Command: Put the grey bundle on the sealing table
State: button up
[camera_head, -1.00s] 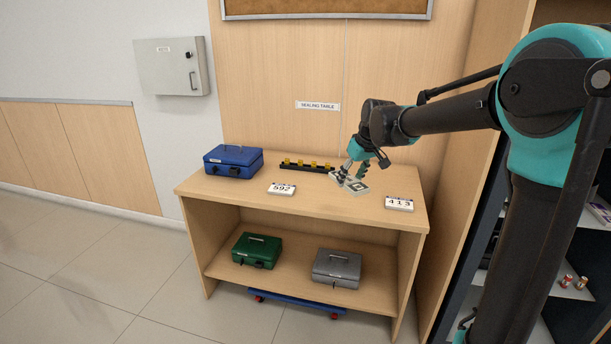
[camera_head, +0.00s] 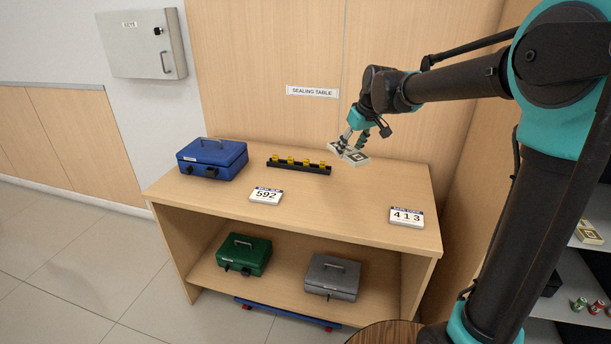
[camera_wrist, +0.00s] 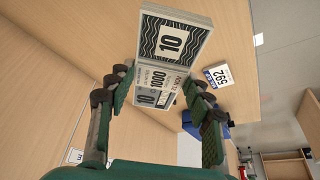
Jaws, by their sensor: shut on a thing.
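The grey bundle (camera_head: 357,159) is a banknote stack with dark wavy print and a 10 on its label. It also shows in the wrist view (camera_wrist: 172,38). My gripper (camera_head: 353,147) is shut on it, with fingers on both sides of its banded part in the wrist view. The sealing table (camera_head: 330,210) is the light wooden counter under a "SEALING TABLE" sign (camera_head: 312,91). The bundle is over the back right of its top; I cannot see clear contact with the wood.
On the tabletop are a blue cash box (camera_head: 212,160), a black rack with yellow pieces (camera_head: 300,169), a 592 card (camera_head: 266,196) and a 413 card (camera_head: 406,217). Green (camera_head: 243,255) and grey (camera_head: 332,278) boxes sit on the lower shelf. The front middle top is clear.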

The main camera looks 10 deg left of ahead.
aim_at(342, 203)
notch_tip(342, 203, down, 20)
jog(key=shift+w+r, duration=0.1)
dwell(0.5)
jog(key=o, duration=1.2)
jog(key=v, duration=1.2)
jog(key=shift+d, duration=0.1)
jog(key=s+d+f+m+h, duration=0.1)
jog(key=s+d+f+m, duration=0.2)
jog(key=s+d, duration=0.4)
jog(key=s+d+f+m+h, duration=0.1)
jog(key=s+d+f+m, duration=0.1)
jog(key=s+d, duration=0.6)
jog(key=s+d+f+m+t+h, duration=0.1)
jog(key=s+d+f+m, duration=0.2)
jog(key=s+d, duration=0.4)
jog(key=shift+s+d+f+m, duration=0.2)
jog(key=shift+s+f+m, duration=0.1)
jog(key=shift+s+f, duration=0.6)
